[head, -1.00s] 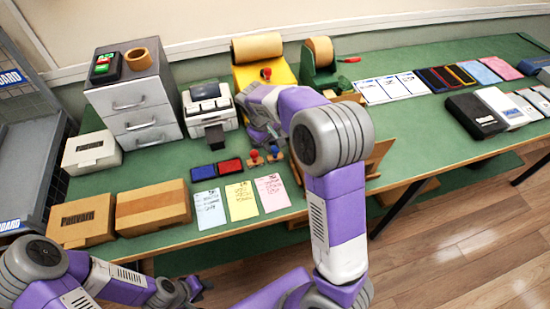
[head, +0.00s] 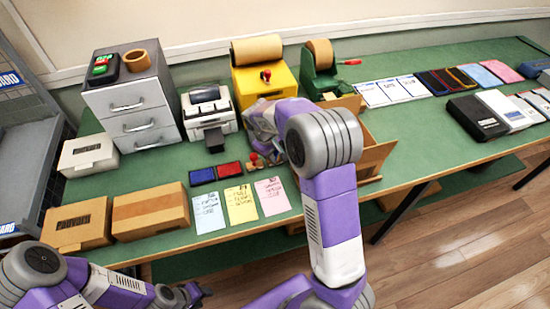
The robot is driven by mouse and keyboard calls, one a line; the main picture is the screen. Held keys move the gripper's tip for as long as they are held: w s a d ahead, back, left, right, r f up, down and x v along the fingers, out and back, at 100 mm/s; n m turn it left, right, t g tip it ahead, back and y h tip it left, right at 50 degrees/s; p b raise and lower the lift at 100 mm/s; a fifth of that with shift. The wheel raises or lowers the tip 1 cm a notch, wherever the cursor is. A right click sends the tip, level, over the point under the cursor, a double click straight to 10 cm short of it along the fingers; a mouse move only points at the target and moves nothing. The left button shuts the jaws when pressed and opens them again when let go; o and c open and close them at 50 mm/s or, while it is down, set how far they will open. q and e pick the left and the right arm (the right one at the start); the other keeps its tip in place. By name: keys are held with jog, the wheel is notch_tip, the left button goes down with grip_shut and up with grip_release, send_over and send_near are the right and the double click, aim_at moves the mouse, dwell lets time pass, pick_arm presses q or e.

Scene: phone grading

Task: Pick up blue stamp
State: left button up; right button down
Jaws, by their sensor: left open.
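The red-topped stamp (head: 254,158) stands on the green table beside the red ink pad (head: 230,169). The blue stamp is not visible now; my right gripper and arm cover the spot just right of the red stamp. My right gripper (head: 270,156) is low over that spot, close to the red stamp. Its fingertips are mostly hidden, so I cannot tell whether it is shut or holds anything. My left gripper (head: 202,293) is open and empty, in front of the table at the bottom of the view.
A blue ink pad (head: 203,175) lies left of the red one. Blue, yellow and pink note sheets (head: 241,204) lie at the front edge. A label printer (head: 208,108) stands behind, and an open cardboard box (head: 376,152) is right of my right arm.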

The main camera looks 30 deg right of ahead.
dwell(0.3)
notch_tip(320, 180, up, 10)
jog(key=p, duration=0.2)
jog(key=shift+p, duration=0.35)
